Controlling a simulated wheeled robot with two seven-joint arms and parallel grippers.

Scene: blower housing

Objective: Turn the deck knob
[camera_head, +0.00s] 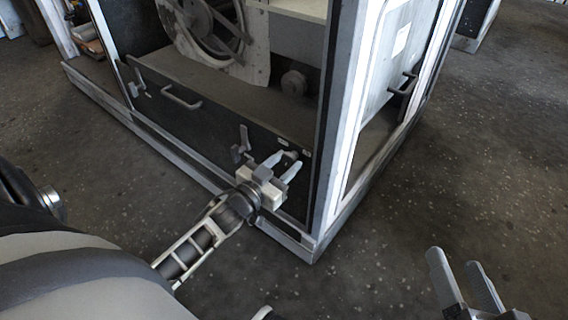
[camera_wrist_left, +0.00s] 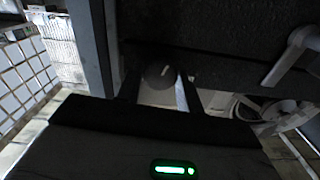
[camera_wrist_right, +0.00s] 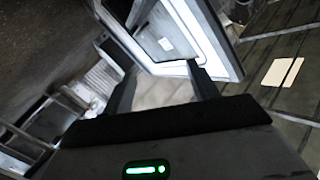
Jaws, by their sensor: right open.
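In the left wrist view the knob (camera_wrist_left: 160,74), a dark round one with a pale pointer line, stands on the dark panel between my left fingertips. In the head view my left gripper (camera_head: 289,159) reaches the lower right of the cabinet's dark front panel (camera_head: 195,122), and the knob is mostly hidden there. Its fingers flank the knob closely with their tips apart. I cannot tell whether they touch or press it. My right gripper (camera_head: 454,258) is open and empty over the floor, away from the cabinet. Its fingers also show in the right wrist view (camera_wrist_right: 162,68).
A latch lever (camera_head: 242,140) sits just left of my left gripper, and a bar handle (camera_head: 180,100) is further left. A pale corner post (camera_head: 345,110) stands close on the right. A round grey part (camera_head: 293,83) is inside the housing. The floor (camera_head: 470,150) at right is clear.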

